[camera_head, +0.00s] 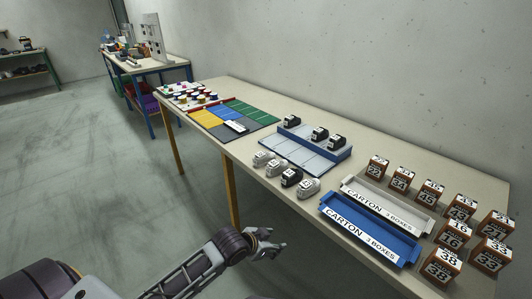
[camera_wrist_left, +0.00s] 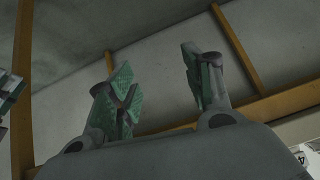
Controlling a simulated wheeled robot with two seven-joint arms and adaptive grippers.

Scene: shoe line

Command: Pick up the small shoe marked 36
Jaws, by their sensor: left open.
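Small shoes stand in a row near the front edge of the long table (camera_head: 232,160). They include a white shoe (camera_head: 262,158), another white shoe (camera_head: 275,167), a black shoe (camera_head: 291,177) and a white shoe (camera_head: 308,188). Their number marks are too small to read. Several black shoes (camera_head: 319,134) stand on the blue rack behind. My left gripper (camera_head: 277,246) is open and empty, in front of the table and apart from the shoes. Its two fingers show spread in the left wrist view (camera_wrist_left: 160,88).
A white carton tray (camera_head: 388,203) and a blue carton tray (camera_head: 368,236) lie right of the shoes. Several brown numbered boxes (camera_head: 441,267) stand at the right end. Coloured mats (camera_head: 208,118) lie left. The floor in front is clear.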

